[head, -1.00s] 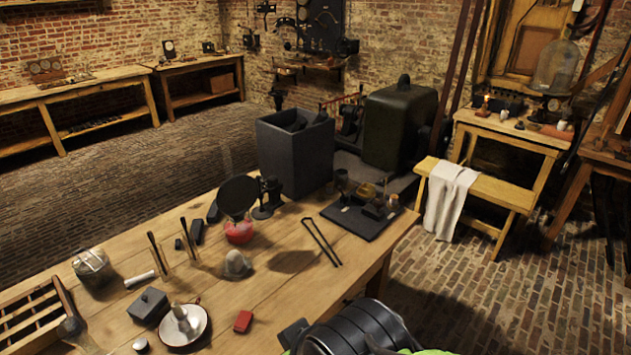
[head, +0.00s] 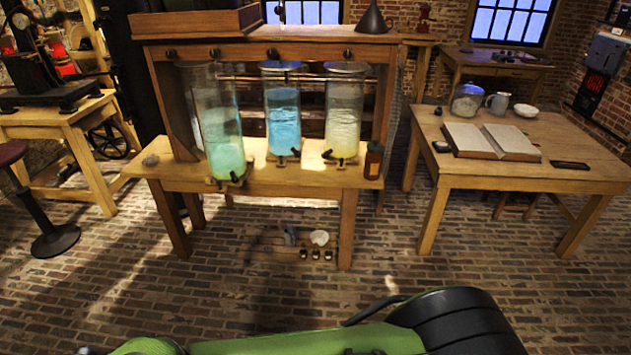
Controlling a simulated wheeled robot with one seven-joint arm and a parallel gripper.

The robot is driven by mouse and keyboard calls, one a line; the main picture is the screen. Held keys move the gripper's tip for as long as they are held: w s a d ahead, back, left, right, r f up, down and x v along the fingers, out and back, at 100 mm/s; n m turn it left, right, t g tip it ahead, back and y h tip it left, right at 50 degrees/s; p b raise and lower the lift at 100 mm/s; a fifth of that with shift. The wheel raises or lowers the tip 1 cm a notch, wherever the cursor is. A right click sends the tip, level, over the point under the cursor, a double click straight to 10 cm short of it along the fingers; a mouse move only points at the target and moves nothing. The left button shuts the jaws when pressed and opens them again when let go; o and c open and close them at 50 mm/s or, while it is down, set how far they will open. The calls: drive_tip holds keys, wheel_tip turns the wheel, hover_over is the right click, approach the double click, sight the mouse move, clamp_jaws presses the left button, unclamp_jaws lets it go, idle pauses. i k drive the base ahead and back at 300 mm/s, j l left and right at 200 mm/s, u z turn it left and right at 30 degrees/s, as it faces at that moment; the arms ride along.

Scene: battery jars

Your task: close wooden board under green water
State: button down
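A tall glass jar of green water (head: 222,125) stands leftmost of three jars on a wooden table. It sits nearer the table's front edge than the blue jar (head: 283,108) and the pale yellowish jar (head: 344,110). A small wooden board (head: 232,181) shows under the green jar, at the table's front edge, with a dark fitting on it. How far it sticks out is hard to tell. My green and black arm crosses the bottom of the view. My gripper is out of view.
A brown bottle (head: 374,160) stands right of the jars. A table with an open book (head: 490,141) stands at right, a stool (head: 50,235) at left. The brick floor in front is clear.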

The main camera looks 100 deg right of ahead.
sight(222, 187)
drive_tip(key=z, duration=2.6)
drive_tip(key=i+j+z, duration=0.25)
drive_tip(key=i+j, duration=1.75)
drive_tip(key=i, duration=0.1)
